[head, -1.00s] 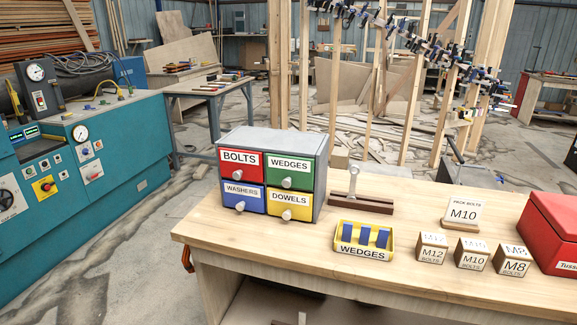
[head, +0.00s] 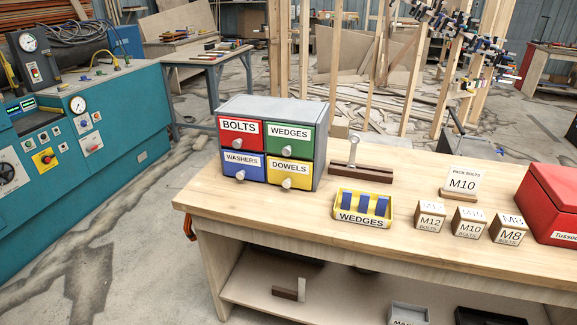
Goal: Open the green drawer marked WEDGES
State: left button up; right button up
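The green drawer marked WEDGES (head: 289,138) is the upper right drawer of a small grey cabinet (head: 272,106) on the left end of the wooden workbench. It sits flush with the cabinet front and has a pale round knob (head: 290,149). The red BOLTS drawer (head: 239,131) is to its left, the blue WASHERS drawer (head: 242,164) is below left, and the yellow DOWELS drawer (head: 289,171) is directly below. Neither of my grippers shows in the head view.
A yellow tray labelled WEDGES (head: 363,208) holds blue pieces right of the cabinet. A brown block with an upright metal piece (head: 359,172) stands behind it. Labelled bolt blocks (head: 468,223) and a red box (head: 552,200) stand farther right. The bench (head: 300,216) is clear before the cabinet.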

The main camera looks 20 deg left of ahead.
aim_at(286, 139)
jog(key=i+u, duration=0.5)
jog(key=u, duration=0.2)
